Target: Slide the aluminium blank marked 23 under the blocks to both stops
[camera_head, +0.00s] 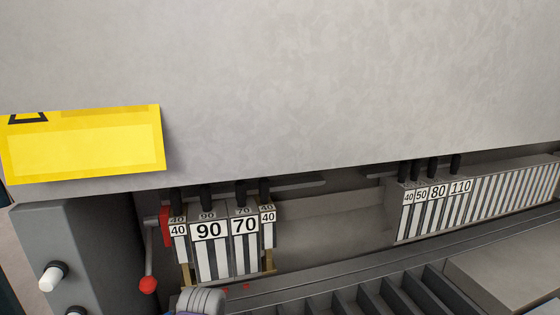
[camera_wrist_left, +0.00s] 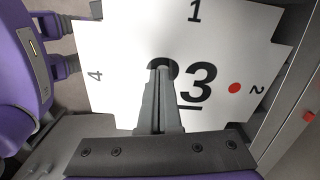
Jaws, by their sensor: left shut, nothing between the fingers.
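The aluminium blank marked 23 (camera_wrist_left: 125,42) fills much of the left wrist view as a pale plate with notched corners. It bears the edge numbers 1, 2 and 4 and a red dot near the 2. My left gripper (camera_wrist_left: 162,72) is shut and empty above its middle, covering part of the 23; I cannot tell whether it touches the plate. The blocks (camera_head: 215,245), labelled 40, 90, 70 and 40, hang at left centre in the head view. The blank is not visible in the head view. I cannot make out the stops for certain. My right gripper is not identifiable.
A second row of blocks (camera_head: 480,195) hangs at the right. A red-knobbed lever (camera_head: 148,284) stands left of the near blocks. The machine's large grey front (camera_head: 300,90) covers the upper view. A slotted bed (camera_head: 350,297) lies below. A small red part (camera_wrist_left: 308,115) shows at right.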

